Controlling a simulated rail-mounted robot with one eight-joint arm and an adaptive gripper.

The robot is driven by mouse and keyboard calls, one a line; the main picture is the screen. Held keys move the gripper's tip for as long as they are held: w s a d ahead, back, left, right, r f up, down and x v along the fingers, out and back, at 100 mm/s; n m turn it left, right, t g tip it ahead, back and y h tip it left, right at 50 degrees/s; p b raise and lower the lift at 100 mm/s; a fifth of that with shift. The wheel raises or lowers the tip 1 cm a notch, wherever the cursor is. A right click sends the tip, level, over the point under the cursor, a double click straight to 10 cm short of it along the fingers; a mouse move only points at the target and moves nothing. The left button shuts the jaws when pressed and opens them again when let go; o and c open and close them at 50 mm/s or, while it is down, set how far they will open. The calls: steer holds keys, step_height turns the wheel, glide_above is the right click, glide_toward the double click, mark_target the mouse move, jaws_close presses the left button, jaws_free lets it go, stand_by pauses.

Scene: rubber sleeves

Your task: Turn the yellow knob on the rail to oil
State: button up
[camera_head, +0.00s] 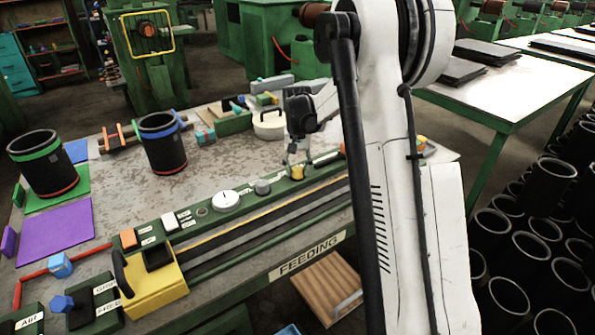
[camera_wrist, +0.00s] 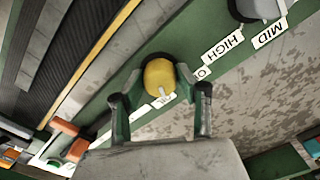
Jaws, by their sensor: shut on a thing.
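The yellow knob (camera_head: 297,172) sits on the green rail at the front of the workbench. It also shows in the wrist view (camera_wrist: 159,74), between the two fingers of my gripper (camera_wrist: 158,84). In the head view my gripper (camera_head: 296,167) reaches down onto the knob from above. The gripper is shut on the knob, a finger on either side. A pale pointer mark on the knob faces a small white label (camera_wrist: 164,103) that I cannot read. Another label beside it, starting with "O", is mostly hidden by a finger.
A grey knob (camera_head: 262,187) with labels "HIGH" (camera_wrist: 223,48) and "MID" (camera_wrist: 270,35) is beside the yellow one. A white dial (camera_head: 225,201) is farther left. An orange block (camera_wrist: 66,128) lies on the rail's other side. Black sleeves (camera_head: 162,148) stand on the bench.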

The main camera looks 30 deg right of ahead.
mark_target(298, 168)
steer(key=shift+m, duration=0.5)
steer(key=o, duration=1.1)
steer(key=shift+r, duration=0.1)
step_height(298, 168, up, 12)
steer(key=shift+f, duration=0.1)
